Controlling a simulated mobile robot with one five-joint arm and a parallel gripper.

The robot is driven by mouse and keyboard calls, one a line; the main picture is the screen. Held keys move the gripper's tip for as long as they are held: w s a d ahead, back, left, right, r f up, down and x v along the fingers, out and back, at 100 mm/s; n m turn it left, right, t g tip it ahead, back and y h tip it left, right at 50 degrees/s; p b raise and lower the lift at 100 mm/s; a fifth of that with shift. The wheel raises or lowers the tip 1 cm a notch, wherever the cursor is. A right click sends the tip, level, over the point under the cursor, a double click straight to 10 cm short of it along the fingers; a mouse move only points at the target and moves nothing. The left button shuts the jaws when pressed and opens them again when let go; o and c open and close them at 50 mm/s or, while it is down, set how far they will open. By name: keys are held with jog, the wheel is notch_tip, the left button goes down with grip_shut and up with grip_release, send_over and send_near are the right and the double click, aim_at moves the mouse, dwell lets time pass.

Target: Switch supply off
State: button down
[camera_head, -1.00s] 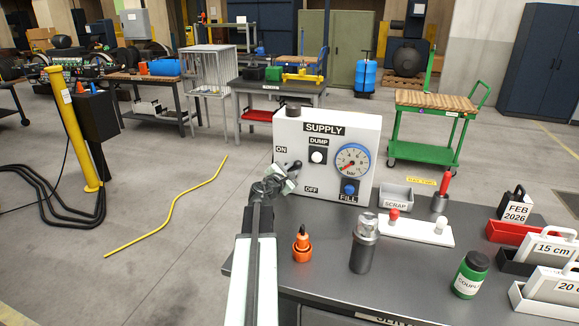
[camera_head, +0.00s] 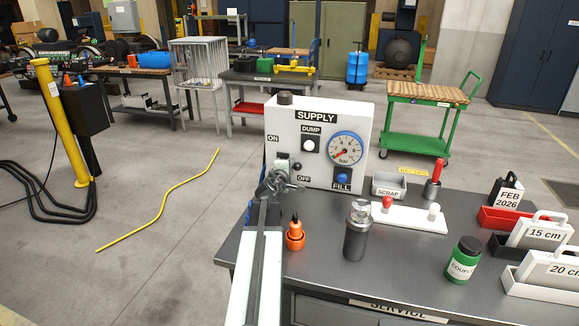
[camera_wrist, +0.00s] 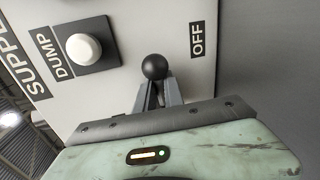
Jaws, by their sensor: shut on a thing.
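The white supply panel (camera_head: 283,121) stands on the service bench, with ON at its upper left and OFF lower down. Its lever has a black ball knob (camera_head: 297,166), which sits just above the OFF label (camera_head: 304,178). In the wrist view the knob (camera_wrist: 154,67) shows at the fingertips, left of the OFF label (camera_wrist: 197,40). My gripper (camera_wrist: 160,92) is shut on the lever at the knob. In the head view my gripper (camera_head: 286,180) is at the panel's lower left, and the lever's stem is hidden.
The white DUMP button (camera_head: 309,145), the pressure gauge (camera_head: 345,149) and the blue FILL button (camera_head: 341,180) are on the same panel.

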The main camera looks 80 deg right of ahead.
jog(key=shift+s+f+m, duration=0.3)
jog(key=shift+s+m, duration=0.2)
jog(key=shift+s, duration=0.1)
jog(key=c, duration=1.5)
grip_release()
jog(key=shift+a, duration=0.1)
jog(key=shift+o, duration=0.2)
jog(key=shift+s+r, duration=0.1)
jog(key=shift+s, duration=0.1)
jog(key=shift+w, duration=0.25)
jog(key=p+v, duration=0.1)
jog(key=v, duration=0.6)
jog(key=shift+a, duration=0.4)
